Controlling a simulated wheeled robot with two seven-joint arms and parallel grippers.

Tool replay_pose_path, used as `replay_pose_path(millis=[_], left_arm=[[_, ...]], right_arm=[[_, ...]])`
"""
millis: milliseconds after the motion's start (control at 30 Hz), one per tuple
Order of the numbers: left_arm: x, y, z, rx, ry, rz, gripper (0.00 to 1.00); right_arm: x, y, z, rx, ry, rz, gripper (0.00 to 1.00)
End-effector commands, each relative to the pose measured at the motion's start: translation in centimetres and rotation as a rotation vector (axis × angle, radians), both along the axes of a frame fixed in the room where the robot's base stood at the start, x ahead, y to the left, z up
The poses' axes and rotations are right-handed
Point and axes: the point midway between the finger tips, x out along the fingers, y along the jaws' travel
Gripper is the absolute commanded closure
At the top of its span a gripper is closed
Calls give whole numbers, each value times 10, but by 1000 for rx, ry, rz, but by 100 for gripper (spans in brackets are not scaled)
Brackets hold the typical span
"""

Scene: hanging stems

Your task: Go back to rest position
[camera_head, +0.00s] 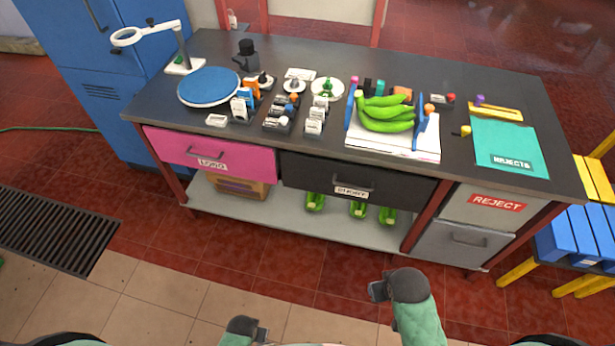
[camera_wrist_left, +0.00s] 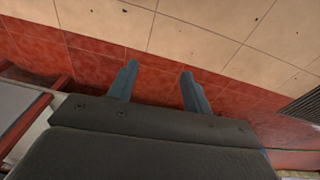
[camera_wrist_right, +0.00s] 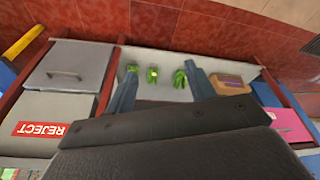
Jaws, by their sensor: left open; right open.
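My left gripper (camera_head: 258,332) is low at the bottom edge of the head view, in front of the workbench. In the left wrist view its two fingers (camera_wrist_left: 159,80) are apart with only floor between them. My right gripper (camera_head: 379,290) is farther right and a little higher, also in front of the bench and below its top. In the right wrist view its fingers (camera_wrist_right: 162,80) are apart and empty, with the bench's lower shelf (camera_wrist_right: 160,92) behind them. Neither gripper touches anything.
The workbench (camera_head: 450,80) holds a blue round turntable (camera_head: 209,87), green bananas (camera_head: 386,114) on a white board and a teal REJECTS mat (camera_head: 507,146). Drawers face me. Blue bins (camera_head: 580,235) stand right. The floor (camera_head: 260,270) before the bench is clear.

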Motion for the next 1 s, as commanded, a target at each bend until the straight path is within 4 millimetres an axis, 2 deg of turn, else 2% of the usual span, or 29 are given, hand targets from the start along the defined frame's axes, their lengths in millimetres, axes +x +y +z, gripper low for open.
replay_pose_path(millis=[33, 167, 367, 600, 700, 833, 900, 1000], left_arm=[[0, 1, -8, 1, 1, -1, 50], [-1, 2, -27, 4, -4, -1, 50], [-4, 6, -67, 8, -13, -3, 50], [-8, 12, -114, 14, -24, -7, 50], [-10, 14, -130, 16, -29, -8, 50], [-12, 16, -143, 18, -33, -9, 50], [-12, 17, -147, 19, -35, -10, 50], [-13, 17, -150, 19, -35, -10, 50]], right_arm=[[1, 1, -20, 1, 8, 0, 45], [5, 4, -76, 2, 25, 3, 45], [-2, 10, -197, 6, 59, 8, 45], [-34, 13, -339, 10, 96, 16, 45], [-52, 13, -386, 11, 111, 18, 45], [-71, 13, -427, 12, 121, 20, 45], [-77, 12, -439, 13, 125, 20, 45], [-82, 12, -446, 12, 126, 21, 45]])
